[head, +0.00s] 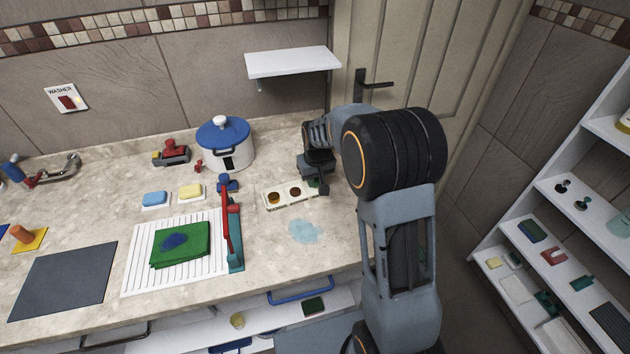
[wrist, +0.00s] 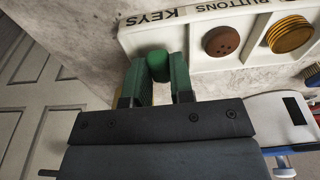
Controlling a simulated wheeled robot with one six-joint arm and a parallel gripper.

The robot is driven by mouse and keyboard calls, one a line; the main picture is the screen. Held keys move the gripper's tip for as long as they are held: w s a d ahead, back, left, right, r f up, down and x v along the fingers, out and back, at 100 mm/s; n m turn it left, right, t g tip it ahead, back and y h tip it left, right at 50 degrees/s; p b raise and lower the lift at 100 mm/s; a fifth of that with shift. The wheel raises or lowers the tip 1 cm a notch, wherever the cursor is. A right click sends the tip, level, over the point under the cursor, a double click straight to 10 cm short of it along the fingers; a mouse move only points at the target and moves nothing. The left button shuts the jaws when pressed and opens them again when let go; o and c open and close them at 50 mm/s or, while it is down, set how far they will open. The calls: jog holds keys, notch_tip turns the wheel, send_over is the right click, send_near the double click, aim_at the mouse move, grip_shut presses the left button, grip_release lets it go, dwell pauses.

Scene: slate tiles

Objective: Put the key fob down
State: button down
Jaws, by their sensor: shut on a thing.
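The key fob (wrist: 158,66) shows as a small green rounded end between the two green fingers of my gripper (wrist: 158,80) in the wrist view. The fingers are shut on it and hide most of it. They reach over the end of the white sorting tray (wrist: 205,21) marked KEYS, and I cannot tell whether the fob touches the tray. In the head view, my gripper (head: 318,182) is at the right end of the tray (head: 283,204), and a bit of green shows there.
A brown button (wrist: 221,41) and a stack of yellow discs (wrist: 290,35) sit in the tray's other compartments. A blue-lidded pot (head: 225,145) stands behind left. A bluish patch (head: 304,231) marks the counter in front.

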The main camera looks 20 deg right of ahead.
jog(key=shift+f, duration=0.8)
jog(key=shift+f, duration=0.2)
jog(key=c, duration=1.3)
grip_release()
jog(key=shift+r, duration=0.15)
